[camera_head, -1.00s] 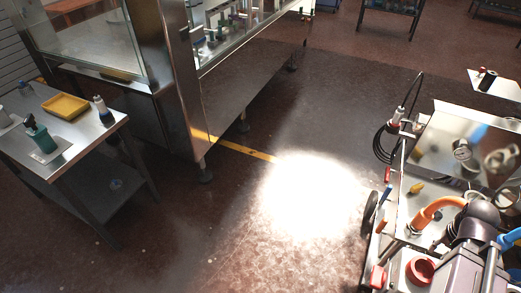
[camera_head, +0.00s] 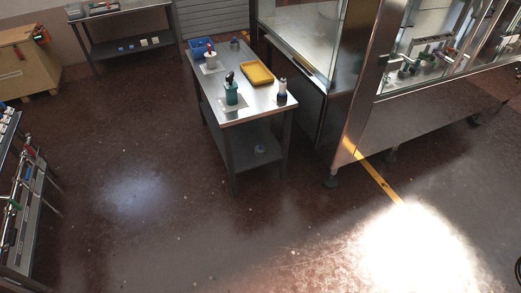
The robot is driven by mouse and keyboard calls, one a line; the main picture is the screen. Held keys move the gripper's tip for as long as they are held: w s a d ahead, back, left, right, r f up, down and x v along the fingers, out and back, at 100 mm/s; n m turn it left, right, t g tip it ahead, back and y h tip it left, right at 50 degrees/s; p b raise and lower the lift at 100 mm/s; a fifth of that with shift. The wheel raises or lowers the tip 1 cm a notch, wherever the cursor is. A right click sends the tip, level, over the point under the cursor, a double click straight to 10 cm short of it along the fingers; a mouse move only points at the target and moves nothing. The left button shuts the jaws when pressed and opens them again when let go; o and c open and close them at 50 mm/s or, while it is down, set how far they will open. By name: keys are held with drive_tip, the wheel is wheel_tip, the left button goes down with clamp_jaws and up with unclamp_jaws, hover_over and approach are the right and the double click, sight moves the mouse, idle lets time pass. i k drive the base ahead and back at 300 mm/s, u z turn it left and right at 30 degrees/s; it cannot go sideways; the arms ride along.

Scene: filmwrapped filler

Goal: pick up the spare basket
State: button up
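No thing in view is plainly marked as the spare basket. A small blue open container (camera_head: 197,52) stands at the far left corner of a steel table (camera_head: 246,108). A yellow shallow tray (camera_head: 257,74) lies near the middle right of the same table top. I cannot tell whether either is the spare basket. My gripper is not in view.
Floor in front is clear.

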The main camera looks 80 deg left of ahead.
sight(259, 150)
drive_tip(key=z, duration=0.25)
drive_tip(key=k, duration=0.6)
drive_tip(key=u, duration=2.15)
drive_tip(key=k, duration=0.15)
drive_tip(key=u, duration=1.75)
